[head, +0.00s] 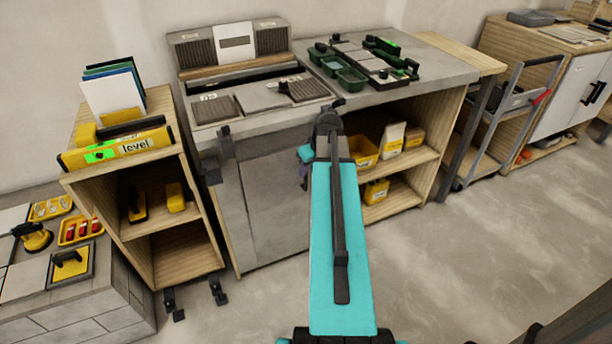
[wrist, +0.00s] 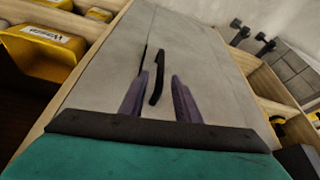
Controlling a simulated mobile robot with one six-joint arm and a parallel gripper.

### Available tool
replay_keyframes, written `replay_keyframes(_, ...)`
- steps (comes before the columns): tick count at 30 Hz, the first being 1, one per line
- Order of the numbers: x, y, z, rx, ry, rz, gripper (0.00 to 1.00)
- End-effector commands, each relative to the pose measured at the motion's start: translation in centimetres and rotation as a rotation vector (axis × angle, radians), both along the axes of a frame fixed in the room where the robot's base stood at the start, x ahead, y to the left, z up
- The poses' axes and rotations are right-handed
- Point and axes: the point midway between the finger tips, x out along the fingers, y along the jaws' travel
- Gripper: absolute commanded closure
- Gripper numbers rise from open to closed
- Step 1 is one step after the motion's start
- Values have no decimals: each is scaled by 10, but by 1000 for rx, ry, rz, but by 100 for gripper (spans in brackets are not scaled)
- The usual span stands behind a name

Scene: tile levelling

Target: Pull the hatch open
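The hatch is a grey panel (head: 272,215) on the front of the workbench; it looks shut or nearly so. It fills the middle of the wrist view (wrist: 195,65), with a thin dark seam beside its black bar handle (wrist: 157,78). My gripper (wrist: 159,80) is open, with two purple fingers. The handle appears between the fingers in the wrist view, its upper end beyond their tips; I cannot tell whether they touch it. In the head view my gripper (head: 303,174) shows only in part at the panel's right edge, and my arm hides the handle.
Yellow bins (head: 362,152) stand on open shelves right of the hatch. A wooden shelf unit (head: 150,235) with a yellow level (head: 115,147) stands at left. The worktop (head: 430,68) carries tile samples and green trays. The floor (head: 450,260) in front is clear.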

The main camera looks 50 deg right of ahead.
Motion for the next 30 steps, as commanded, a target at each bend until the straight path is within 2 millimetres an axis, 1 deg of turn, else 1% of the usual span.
replay_keyframes(1, 5, -1, -5, 1, 1, 0, 70)
replay_keyframes(6, 12, -3, -26, 1, 1, -1, 70)
replay_keyframes(12, 18, -4, -41, 0, 0, -1, 70)
replay_keyframes(16, 19, -4, -46, 0, 0, -1, 70)
replay_keyframes(25, 19, -4, -46, 0, 0, -1, 70)
replay_keyframes(29, 19, -4, -46, 0, 0, -1, 92)
replay_keyframes(30, 19, -4, -46, 0, 0, -1, 99)
